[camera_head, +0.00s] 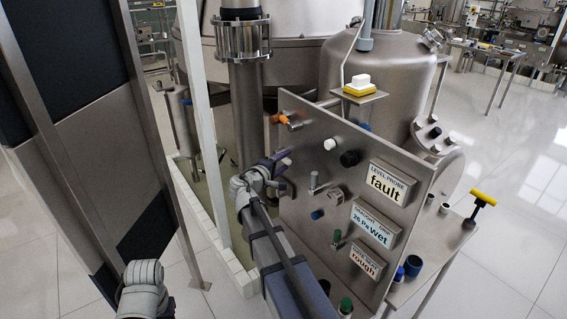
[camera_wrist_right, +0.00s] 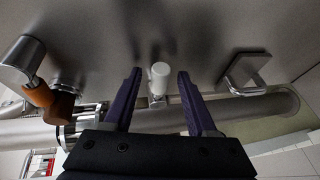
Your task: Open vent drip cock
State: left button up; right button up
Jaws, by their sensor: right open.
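My right gripper (camera_head: 281,160) is at the left edge of the upright steel panel (camera_head: 300,215) in the head view. In the right wrist view its two purple fingers (camera_wrist_right: 158,92) are open and apart. A small white-capped fitting (camera_wrist_right: 160,78) shows between the fingers, with a gap on each side; I cannot tell for sure whether it is the vent drip cock. An orange handle (camera_head: 281,118) with a metal end sticks out above the gripper, and it also shows at left in the wrist view (camera_wrist_right: 37,93). My left gripper is out of view.
The panel carries a white knob (camera_head: 330,144), a black knob (camera_head: 349,158), a metal lever (camera_head: 315,182) and displays reading "fault" (camera_head: 389,183), "wet" (camera_head: 374,226) and "rough" (camera_head: 367,261). A metal bracket (camera_wrist_right: 246,71) and a horizontal pipe (camera_wrist_right: 255,108) lie near the fingers.

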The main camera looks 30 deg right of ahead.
jog(key=shift+c, duration=0.2)
grip_shut()
dwell(1.1)
